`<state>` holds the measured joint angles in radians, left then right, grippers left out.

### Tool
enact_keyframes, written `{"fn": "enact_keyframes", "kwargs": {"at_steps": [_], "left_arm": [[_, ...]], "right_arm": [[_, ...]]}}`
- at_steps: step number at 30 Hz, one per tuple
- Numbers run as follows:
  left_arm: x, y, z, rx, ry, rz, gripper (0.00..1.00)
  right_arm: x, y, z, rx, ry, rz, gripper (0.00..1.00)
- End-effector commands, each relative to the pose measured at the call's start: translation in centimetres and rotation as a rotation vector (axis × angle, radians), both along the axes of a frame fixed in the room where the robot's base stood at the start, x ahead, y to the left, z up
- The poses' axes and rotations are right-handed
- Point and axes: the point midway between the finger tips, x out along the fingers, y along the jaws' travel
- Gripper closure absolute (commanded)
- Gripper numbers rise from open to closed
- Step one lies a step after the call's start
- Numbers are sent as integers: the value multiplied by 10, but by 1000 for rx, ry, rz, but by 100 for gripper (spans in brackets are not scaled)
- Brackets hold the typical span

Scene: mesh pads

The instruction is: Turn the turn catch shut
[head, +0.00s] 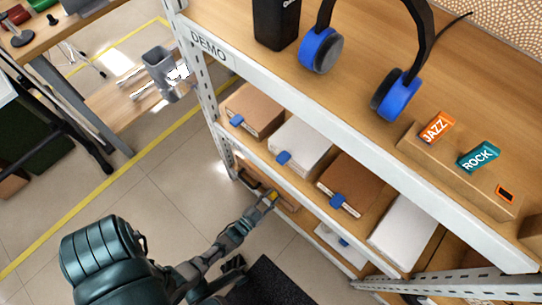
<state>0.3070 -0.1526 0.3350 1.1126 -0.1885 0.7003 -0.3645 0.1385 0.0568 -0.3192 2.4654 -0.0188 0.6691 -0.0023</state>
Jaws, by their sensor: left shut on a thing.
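My left arm reaches from the lower left to the lower level of the shelf rack. My left gripper (267,202) is shut at the front of a low wooden piece (248,174) there. A small yellow patch (273,195) shows at its fingertips. The thing between the fingers, which I take for the turn catch, is mostly hidden, so I cannot tell which way it is turned. My right gripper is not in view.
The white metal rack (290,100) holds brown and white boxes with blue tabs on its middle shelf. Headphones (322,50) and JAZZ (437,128) and ROCK (479,157) blocks sit on top. A black mat (268,285) lies below. The tiled floor (150,185) at left is clear.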

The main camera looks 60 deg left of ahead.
Motion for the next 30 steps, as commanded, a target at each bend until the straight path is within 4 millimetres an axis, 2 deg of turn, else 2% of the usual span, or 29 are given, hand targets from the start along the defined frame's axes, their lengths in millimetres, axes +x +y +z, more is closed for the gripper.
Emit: {"fn": "enact_keyframes", "kwargs": {"at_steps": [9,24,25,27,30], "left_arm": [[4,3,4,104,16,3,100],[5,2,5,121,18,2,100],[5,2,5,121,18,2,61],[5,1,5,121,18,1,43],[4,1,4,121,19,1,40]], "right_arm": [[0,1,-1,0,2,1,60],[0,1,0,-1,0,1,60],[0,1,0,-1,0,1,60],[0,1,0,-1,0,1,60],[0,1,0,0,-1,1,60]]}}
